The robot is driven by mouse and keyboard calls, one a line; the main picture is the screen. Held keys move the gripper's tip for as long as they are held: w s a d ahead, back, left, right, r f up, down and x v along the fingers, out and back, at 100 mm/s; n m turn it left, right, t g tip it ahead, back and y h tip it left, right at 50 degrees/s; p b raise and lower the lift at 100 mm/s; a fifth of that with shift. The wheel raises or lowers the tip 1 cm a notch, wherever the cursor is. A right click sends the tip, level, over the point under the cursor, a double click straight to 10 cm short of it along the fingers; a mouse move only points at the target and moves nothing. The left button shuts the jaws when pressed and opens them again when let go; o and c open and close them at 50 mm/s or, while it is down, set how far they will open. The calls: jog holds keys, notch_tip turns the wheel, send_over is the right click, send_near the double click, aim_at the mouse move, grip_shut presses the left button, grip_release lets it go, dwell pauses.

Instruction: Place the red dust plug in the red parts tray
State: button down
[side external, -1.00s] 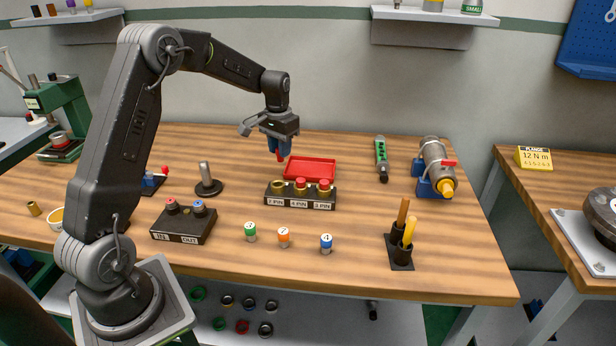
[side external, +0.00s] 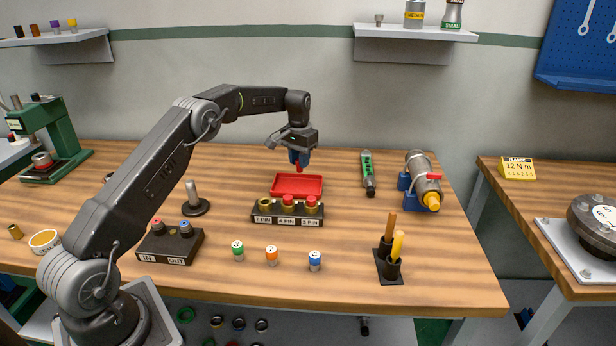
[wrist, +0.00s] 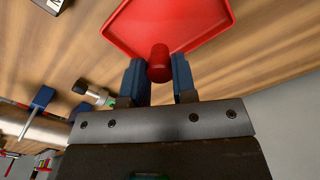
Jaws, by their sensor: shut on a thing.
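My gripper (side external: 299,161) is shut on the red dust plug (side external: 299,168). In the wrist view the plug (wrist: 159,62) sits between the two blue fingers, its round end pointing away from the gripper. The red parts tray (side external: 297,186) lies on the bench below the gripper, behind the connector block. In the wrist view the tray (wrist: 215,42) appears just beyond the plug. The plug is above the tray and looks apart from it, toward its back edge. The tray's visible floor is empty.
The connector block (side external: 287,216) with two red-capped sockets and one open socket stands just in front of the tray. A dark post (side external: 193,200) is to the left.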

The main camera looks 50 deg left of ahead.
jog(key=shift+w+d+f, duration=0.85)
jog(key=shift+w+d, duration=0.05)
jog(key=shift+w, duration=0.1)
jog(key=shift+f, duration=1.95)
jog(key=shift+f, duration=0.1)
jog(key=shift+f, duration=0.1)
jog(key=c, duration=0.9)
grip_release()
